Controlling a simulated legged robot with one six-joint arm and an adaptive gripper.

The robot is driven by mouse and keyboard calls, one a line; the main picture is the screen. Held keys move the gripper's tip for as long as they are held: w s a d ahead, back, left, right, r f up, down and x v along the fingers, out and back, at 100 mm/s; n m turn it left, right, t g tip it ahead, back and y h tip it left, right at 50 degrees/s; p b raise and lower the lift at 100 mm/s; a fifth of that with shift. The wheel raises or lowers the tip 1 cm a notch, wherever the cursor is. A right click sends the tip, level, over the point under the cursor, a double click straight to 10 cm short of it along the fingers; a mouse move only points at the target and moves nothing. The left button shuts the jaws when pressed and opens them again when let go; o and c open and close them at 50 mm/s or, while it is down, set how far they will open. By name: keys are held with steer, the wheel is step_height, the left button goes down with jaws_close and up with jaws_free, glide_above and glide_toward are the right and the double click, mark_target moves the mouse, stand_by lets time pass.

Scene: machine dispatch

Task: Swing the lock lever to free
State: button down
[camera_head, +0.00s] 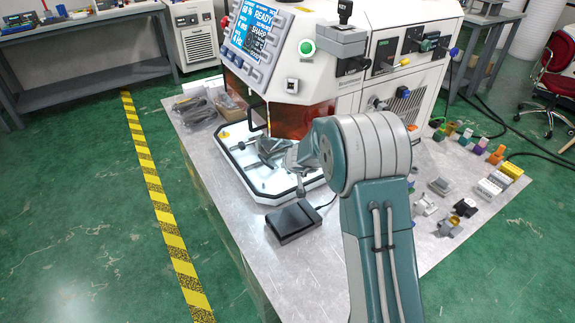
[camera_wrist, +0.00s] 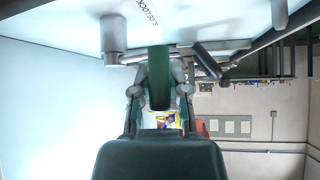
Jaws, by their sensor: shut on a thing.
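In the wrist view, my gripper (camera_wrist: 160,78) has its two fingers on either side of a green upright bar (camera_wrist: 160,62), which appears to be the lock lever. The fingers are shut on it. Its upper end meets a pale panel (camera_wrist: 75,33) with printed lettering that seems to include "LOCK". In the head view, my gripper end (camera_head: 303,160) is low at the front of the white machine (camera_head: 325,65), over its white tray (camera_head: 255,180). My arm hides part of that area, and I cannot make out the lever there.
In the wrist view, a grey cylinder (camera_wrist: 113,38) and a dark cylindrical handle (camera_wrist: 210,62) flank the bar. In the head view, a black pedal-like box (camera_head: 293,221) lies on the metal table (camera_head: 250,240). Small coloured parts (camera_head: 480,146) stand at the right.

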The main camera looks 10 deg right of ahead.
steer(key=shift+w+r, duration=0.1)
steer(key=c, duration=0.8)
jaws_free()
steer(key=v, duration=1.2)
steer(key=shift+o, duration=0.3)
